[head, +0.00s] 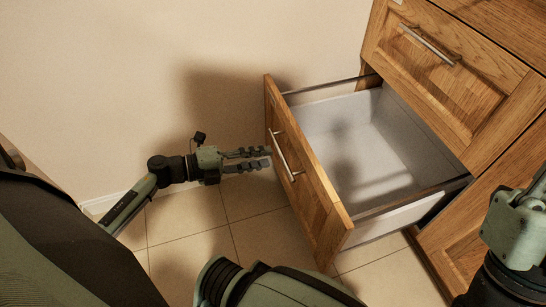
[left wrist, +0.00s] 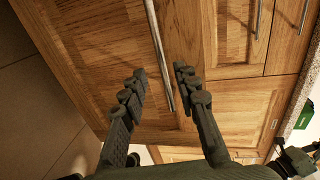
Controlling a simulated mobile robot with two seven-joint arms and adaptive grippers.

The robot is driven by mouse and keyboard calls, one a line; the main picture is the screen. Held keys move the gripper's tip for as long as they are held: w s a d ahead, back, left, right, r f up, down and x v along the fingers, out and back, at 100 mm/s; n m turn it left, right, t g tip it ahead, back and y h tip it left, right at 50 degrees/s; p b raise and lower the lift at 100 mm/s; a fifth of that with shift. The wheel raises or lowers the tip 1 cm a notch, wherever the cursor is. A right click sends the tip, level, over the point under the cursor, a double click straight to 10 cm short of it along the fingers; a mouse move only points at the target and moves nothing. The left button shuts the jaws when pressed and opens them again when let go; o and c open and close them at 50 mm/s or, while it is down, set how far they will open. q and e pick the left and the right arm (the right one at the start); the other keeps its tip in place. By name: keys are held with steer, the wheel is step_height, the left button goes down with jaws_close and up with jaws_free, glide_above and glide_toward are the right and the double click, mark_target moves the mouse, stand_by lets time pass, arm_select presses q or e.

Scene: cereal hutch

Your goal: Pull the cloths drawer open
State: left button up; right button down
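The drawer (head: 316,211) stands pulled well out of the wooden hutch, and its pale inside is empty. Its metal bar handle (head: 287,157) is on the wooden front. My left gripper (head: 268,158) is in front of the drawer front, its fingertips close to the handle. In the left wrist view, my left gripper (left wrist: 160,88) has its fingers apart, with the bar handle (left wrist: 158,50) appearing between them; I see no finger closed on it. Part of my right arm's end shows at the right edge of the head view; its fingers are hidden.
A closed door or drawer front (head: 445,60) with a bar handle (head: 428,44) is beside the open drawer. A pale wall (head: 110,90) stands behind my left arm. The tiled floor (head: 260,245) is clear. A green item (left wrist: 306,113) sits at the left wrist view's right edge.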

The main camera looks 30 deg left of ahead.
arm_select(q)
steer(key=shift+x, duration=2.05)
steer(key=c, duration=0.7)
steer(key=shift+f, duration=0.15)
